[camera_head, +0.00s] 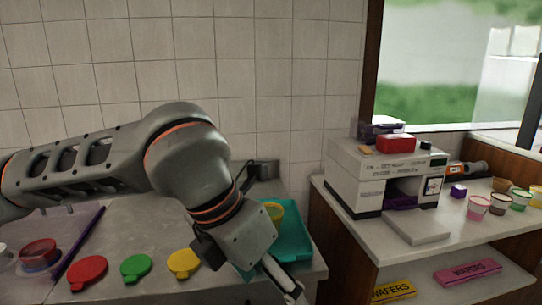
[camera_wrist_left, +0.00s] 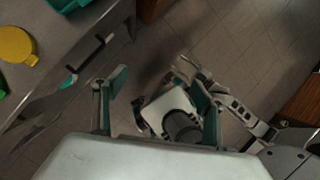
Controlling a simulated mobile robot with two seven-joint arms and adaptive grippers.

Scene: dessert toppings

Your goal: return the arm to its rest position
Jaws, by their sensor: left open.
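My left arm comes in from the left in the head view and bends down in front of the counter. Its gripper (camera_head: 288,284) hangs at the counter's front edge, partly cut off by the bottom of the picture. In the left wrist view my left gripper (camera_wrist_left: 160,92) has its two fingers wide apart with nothing between them. Beyond the fingers are the floor and parts of my own body.
A teal tray (camera_head: 296,237) with a yellow cup (camera_head: 274,210) stands just behind my left wrist. Red (camera_head: 88,272), green (camera_head: 136,267) and yellow lids (camera_head: 184,263) lie on the left counter. A white machine (camera_head: 358,180) stands on the right counter. Open floor (camera_wrist_left: 255,45) shows below.

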